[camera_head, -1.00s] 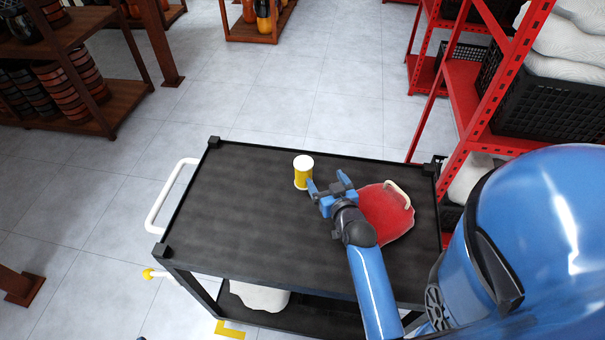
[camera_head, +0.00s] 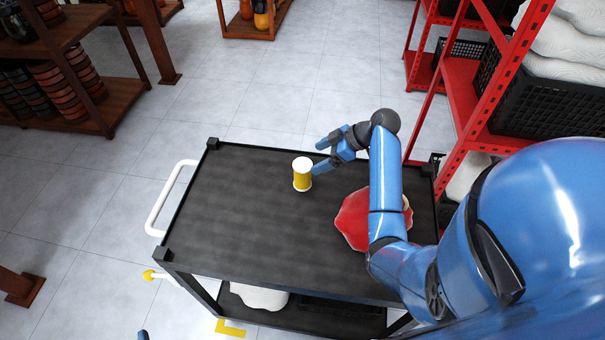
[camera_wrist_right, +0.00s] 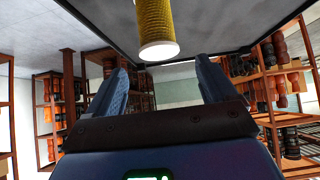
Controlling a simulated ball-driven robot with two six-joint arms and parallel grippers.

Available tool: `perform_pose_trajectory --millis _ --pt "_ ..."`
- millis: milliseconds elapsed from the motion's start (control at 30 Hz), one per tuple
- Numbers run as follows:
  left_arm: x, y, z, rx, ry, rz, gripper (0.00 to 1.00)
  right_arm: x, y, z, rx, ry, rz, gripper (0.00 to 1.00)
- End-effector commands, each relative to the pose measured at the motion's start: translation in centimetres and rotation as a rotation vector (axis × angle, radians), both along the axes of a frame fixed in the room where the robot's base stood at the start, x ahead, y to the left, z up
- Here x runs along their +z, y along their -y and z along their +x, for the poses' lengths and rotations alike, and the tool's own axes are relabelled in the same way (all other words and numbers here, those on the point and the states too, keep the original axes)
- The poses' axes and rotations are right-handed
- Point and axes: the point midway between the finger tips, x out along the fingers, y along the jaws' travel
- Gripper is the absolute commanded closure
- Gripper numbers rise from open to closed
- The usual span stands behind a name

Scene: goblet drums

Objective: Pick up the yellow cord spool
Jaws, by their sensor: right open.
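The yellow cord spool (camera_head: 302,175) with white ends stands upright on the black cart top (camera_head: 250,225). My right gripper (camera_head: 319,157) is open and empty, just right of and slightly behind the spool, its fingers pointing left. In the right wrist view, the spool (camera_wrist_right: 156,28) hangs in from the top edge, above the gap between the open fingers (camera_wrist_right: 160,85), with its far end cut off. No contact with the spool shows. A small dark-blue piece, perhaps my left gripper (camera_head: 143,335), just shows at the bottom edge; its jaws cannot be made out.
A red cushion-like thing (camera_head: 352,220) lies on the cart right of the spool, partly hidden by my right arm. A red shelf rack (camera_head: 470,100) with a black crate (camera_head: 545,110) stands at the right. The cart top left of the spool is clear.

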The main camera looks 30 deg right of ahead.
Motion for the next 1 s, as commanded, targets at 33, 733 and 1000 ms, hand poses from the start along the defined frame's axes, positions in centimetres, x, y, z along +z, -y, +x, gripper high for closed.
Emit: perform_pose_trajectory --millis 33,733,1000 --pt "0.3 0.0 0.0 0.000 0.000 0.000 0.57 -0.4 -0.5 0.2 0.008 -0.004 0.002 0.15" --pt "2.4 0.0 0.0 0.000 0.000 0.000 0.57 -4.8 -3.9 3.1 0.005 -0.005 0.001 0.15" --pt "3.1 0.0 0.0 0.000 0.000 0.000 0.57 -6.9 -5.3 4.3 0.005 -0.003 0.000 0.15"
